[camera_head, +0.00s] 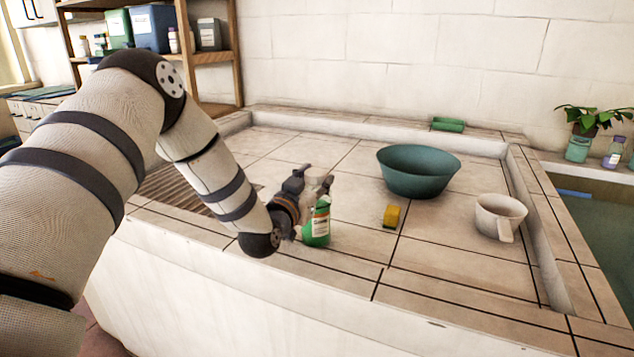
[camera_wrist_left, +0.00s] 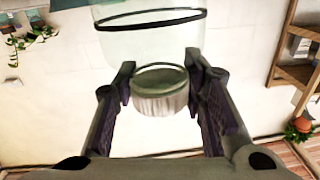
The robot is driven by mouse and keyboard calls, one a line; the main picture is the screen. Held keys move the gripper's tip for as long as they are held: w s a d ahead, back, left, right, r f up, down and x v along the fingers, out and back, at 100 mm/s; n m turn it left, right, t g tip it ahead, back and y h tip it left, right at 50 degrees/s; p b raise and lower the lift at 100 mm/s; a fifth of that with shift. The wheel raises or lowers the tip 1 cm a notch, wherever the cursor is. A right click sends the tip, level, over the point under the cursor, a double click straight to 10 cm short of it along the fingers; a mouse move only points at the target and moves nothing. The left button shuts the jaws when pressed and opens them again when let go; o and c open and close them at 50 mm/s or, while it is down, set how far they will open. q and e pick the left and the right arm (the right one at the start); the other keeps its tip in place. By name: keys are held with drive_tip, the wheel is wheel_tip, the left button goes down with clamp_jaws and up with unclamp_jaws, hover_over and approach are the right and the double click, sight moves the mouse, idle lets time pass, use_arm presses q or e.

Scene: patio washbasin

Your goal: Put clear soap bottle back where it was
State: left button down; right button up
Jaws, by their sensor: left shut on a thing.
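The clear soap bottle (camera_head: 317,229), with green contents and a pale label, is upright over the tiled counter near its front edge. I cannot tell whether its base touches the tiles. My left gripper (camera_head: 310,182) reaches in from the left and is shut around the bottle's top. In the left wrist view, the pale ribbed cap (camera_wrist_left: 161,92) is between the two dark fingers, and the clear bottle body (camera_wrist_left: 150,42) extends beyond it. My right gripper is in neither view.
A yellow sponge (camera_head: 391,216), a teal bowl (camera_head: 418,172) and a white mug (camera_head: 499,217) are right of the bottle. A green block (camera_head: 447,125) lies on the back ledge. A slatted drain (camera_head: 182,190) is left. A water basin (camera_head: 602,235) lies right. Bare tiles surround the bottle.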

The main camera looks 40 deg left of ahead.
use_arm(q)
drive_tip(key=shift+r, duration=0.2)
drive_tip(key=c, duration=1.4)
unclamp_jaws()
drive_tip(key=shift+f, duration=0.25)
drive_tip(key=shift+c, duration=0.2)
drive_tip(key=o, duration=0.4)
drive_tip(key=shift+o, duration=0.2)
drive_tip(key=shift+r, duration=0.15)
drive_tip(key=shift+s+d+r, duration=0.1)
drive_tip(key=shift+s+d, duration=0.05)
drive_tip(key=shift+s, duration=0.15)
drive_tip(key=p+v, duration=0.1)
drive_tip(key=v, duration=1)
drive_tip(key=shift+s+d+p, duration=0.1)
drive_tip(key=shift+s+p, duration=0.1)
drive_tip(key=shift+p, duration=0.2)
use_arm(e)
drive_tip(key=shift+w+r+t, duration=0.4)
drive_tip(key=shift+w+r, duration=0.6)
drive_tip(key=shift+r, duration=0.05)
